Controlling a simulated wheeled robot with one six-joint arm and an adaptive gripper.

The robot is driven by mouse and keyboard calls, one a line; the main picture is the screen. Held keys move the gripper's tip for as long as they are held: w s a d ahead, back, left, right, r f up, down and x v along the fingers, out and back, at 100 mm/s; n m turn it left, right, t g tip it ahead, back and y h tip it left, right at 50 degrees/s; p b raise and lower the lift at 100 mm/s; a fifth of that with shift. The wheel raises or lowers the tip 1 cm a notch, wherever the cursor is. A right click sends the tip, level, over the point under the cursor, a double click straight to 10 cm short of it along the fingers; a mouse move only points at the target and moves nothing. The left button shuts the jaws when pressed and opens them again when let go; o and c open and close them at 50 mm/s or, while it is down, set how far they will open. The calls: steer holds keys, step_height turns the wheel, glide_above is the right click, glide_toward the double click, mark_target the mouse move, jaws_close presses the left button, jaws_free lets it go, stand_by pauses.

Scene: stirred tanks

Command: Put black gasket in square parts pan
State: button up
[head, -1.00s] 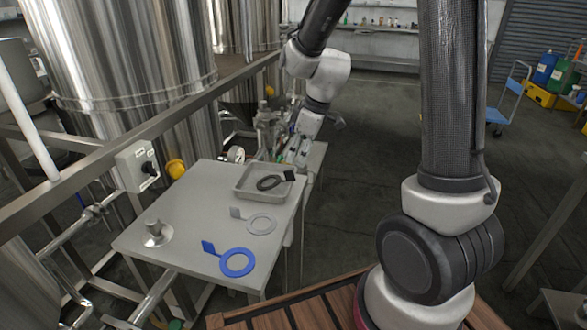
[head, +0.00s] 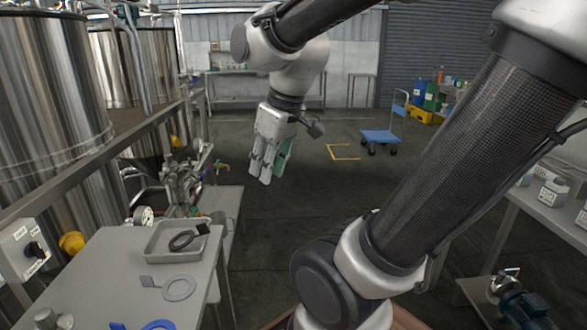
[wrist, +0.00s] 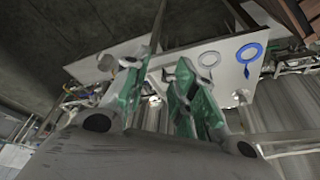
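The black gasket (head: 183,241), a ring with a square tab, lies in the square parts pan (head: 152,252), a shallow grey metal tray on the table. Its tab rests up at the pan's right rim. My gripper (head: 266,180) is up in the air, right of and beyond the pan, clear of it. Its green-padded fingers are apart with nothing visible between them; they also show in the wrist view (wrist: 158,88). The pan and black gasket cannot be made out clearly in the wrist view.
A grey gasket (head: 179,288) and a blue gasket (head: 158,326) lie on the table (head: 100,270) nearer me. Steel tanks (head: 45,90) stand left behind a rail. A blue cart (head: 380,136) stands far back. A bench (head: 540,215) is at right. Open floor lies in the middle.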

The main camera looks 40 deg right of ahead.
steer(key=s+d+m+h, duration=0.1)
steer(key=s+d+m, duration=0.1)
steer(key=s, duration=0.4)
steer(key=shift+d+r+m+t, duration=0.2)
steer(key=shift+r+m+t, duration=0.15)
steer(key=shift+m, duration=0.25)
steer(key=shift+o, duration=0.4)
steer(key=shift+f, duration=0.1)
